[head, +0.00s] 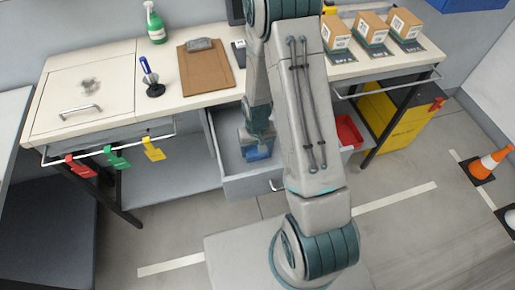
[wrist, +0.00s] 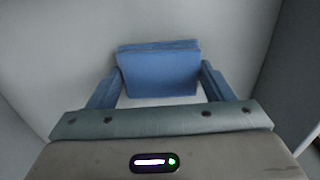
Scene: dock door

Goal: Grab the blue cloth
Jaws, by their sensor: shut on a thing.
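The blue cloth (wrist: 158,72) is a folded block that shows between my two fingers in the wrist view. In the head view the cloth (head: 258,154) lies low inside the open grey drawer (head: 233,184), partly hidden by my arm. My gripper (wrist: 160,88) reaches down into the drawer and is shut on the cloth, with a blue finger at each side. I cannot tell whether the cloth touches the drawer floor.
The drawer walls stand close around my gripper. The bench top (head: 115,107) above holds a green spray bottle (head: 154,24), a clipboard (head: 206,70), a pen in a stand (head: 150,78) and boxes (head: 371,28). Coloured tags (head: 117,157) hang from a rail. A red bin (head: 348,132) is right of the drawer.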

